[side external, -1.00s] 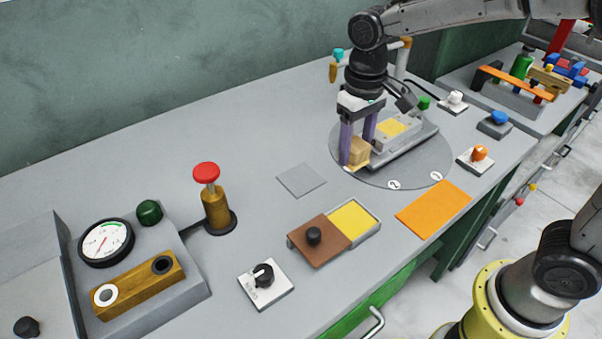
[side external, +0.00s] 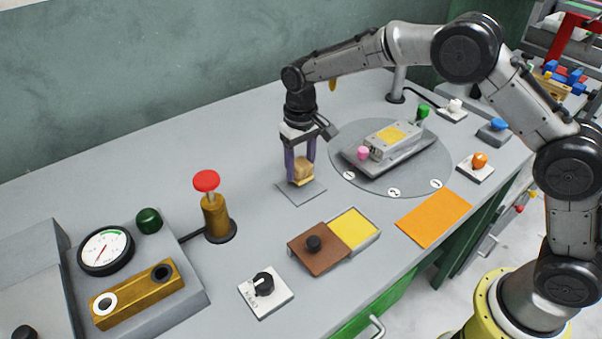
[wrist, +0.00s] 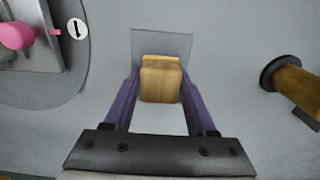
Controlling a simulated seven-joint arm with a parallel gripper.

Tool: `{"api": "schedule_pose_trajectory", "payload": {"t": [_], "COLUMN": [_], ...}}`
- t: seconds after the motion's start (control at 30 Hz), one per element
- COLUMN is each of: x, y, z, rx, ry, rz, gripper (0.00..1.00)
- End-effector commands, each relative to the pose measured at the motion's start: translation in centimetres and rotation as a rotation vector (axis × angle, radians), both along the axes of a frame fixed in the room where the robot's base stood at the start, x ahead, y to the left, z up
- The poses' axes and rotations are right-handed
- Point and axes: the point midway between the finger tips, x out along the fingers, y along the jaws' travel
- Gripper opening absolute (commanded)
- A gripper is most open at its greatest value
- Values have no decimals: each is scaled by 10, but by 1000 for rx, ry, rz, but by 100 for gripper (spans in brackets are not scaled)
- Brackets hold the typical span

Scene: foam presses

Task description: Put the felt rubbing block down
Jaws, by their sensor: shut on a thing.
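The felt rubbing block (side external: 303,169) is a small tan wooden block with a yellowish layer at its lower edge. My gripper (side external: 301,175) is shut on it, one purple finger on each side. In the side view the block is over the thin grey square plate (side external: 312,192) on the bench. The wrist view shows the block (wrist: 160,84) between the fingers (wrist: 159,88), with the grey plate (wrist: 177,44) behind and around it. I cannot tell whether the block touches the plate or hangs just above it.
The round turntable (side external: 435,160) with a metal press plate and pink knob (side external: 363,153) stands to the right. A brass plunger with a red top (side external: 206,181) is at left. A tray with a yellow pad (side external: 353,226) and brown lid (side external: 318,244) is in front, beside an orange sheet (side external: 434,217).

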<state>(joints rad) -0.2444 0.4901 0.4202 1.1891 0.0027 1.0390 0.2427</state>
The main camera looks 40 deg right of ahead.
Motion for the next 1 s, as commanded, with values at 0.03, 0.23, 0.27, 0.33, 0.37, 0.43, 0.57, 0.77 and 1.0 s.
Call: {"api": "schedule_pose_trajectory", "payload": {"t": [0.03,0.23,0.27,0.33,0.37,0.43,0.57,0.77,1.0], "x": [-2,-1,-1,-1,-1,-1,-1,-1,-1], "y": [0,0,0,0,0,0,0,0,0], "z": [-9,-26,-26,-25,-25,-26,-29,-29,-29], "rx": [-1,0,0,0,0,0,-1,-1,-1], "ry": [5,2,1,1,2,2,2,2,2], "rz": [0,0,0,0,0,0,0,0,0], "gripper": [4,4,4,4,4,4,4,86,86]}}
